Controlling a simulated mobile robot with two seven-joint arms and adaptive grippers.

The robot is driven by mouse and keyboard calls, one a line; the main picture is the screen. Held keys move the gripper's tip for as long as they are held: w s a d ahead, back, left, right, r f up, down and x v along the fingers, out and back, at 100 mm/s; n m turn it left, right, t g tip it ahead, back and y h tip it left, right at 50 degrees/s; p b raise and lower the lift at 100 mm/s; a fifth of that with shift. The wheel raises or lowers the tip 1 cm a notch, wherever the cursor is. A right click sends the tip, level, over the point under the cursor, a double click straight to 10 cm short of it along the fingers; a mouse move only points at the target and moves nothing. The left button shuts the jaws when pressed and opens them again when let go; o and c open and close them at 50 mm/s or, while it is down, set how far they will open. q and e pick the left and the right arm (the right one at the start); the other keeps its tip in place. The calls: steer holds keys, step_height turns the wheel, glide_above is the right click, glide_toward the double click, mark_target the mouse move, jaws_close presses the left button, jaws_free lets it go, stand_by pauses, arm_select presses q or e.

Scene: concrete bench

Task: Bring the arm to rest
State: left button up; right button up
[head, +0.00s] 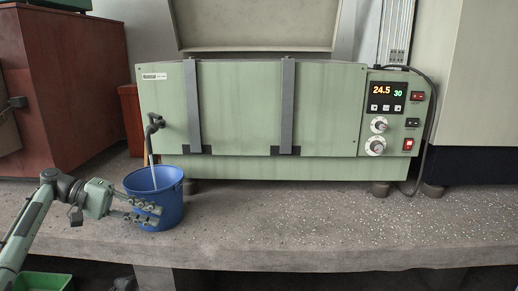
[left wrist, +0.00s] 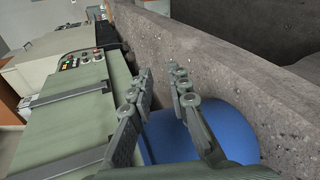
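My left gripper (head: 152,213) is in front of the blue bucket (head: 172,192), low on its near side. In the left wrist view the two fingers (left wrist: 160,78) stand apart with nothing held between them. The blue bucket also shows there (left wrist: 230,132), behind and below the fingers. Whether a finger touches the bucket I cannot tell. My left arm comes in from the lower left.
The bucket stands on the concrete bench (head: 290,225) under the tap (head: 153,126) of a green bath (head: 245,105), with a pale stream below the tap. A red-brown cabinet (head: 75,75) stands left. The bench is clear to the right.

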arm_select(q)
steer(key=s+d+f+y, duration=0.2)
steer(key=s+f+y, duration=0.3)
steer(key=f, duration=1)
steer(key=s+d+f+y, duration=0.1)
steer(key=s+f+y, duration=0.1)
steer(key=s+f, duration=0.95)
steer(key=s+a+f+m+t+y, duration=0.1)
steer(key=s+f+m+y, duration=0.1)
steer(key=s+f+y, duration=0.2)
steer(key=s+a+f+m+y, duration=0.2)
steer(key=s+f+y, duration=0.2)
steer(key=s+f, duration=0.4)
steer(key=s, duration=0.5)
steer(key=shift+s+t, duration=0.3)
steer(key=shift+t, duration=0.1)
stand_by(3.2)
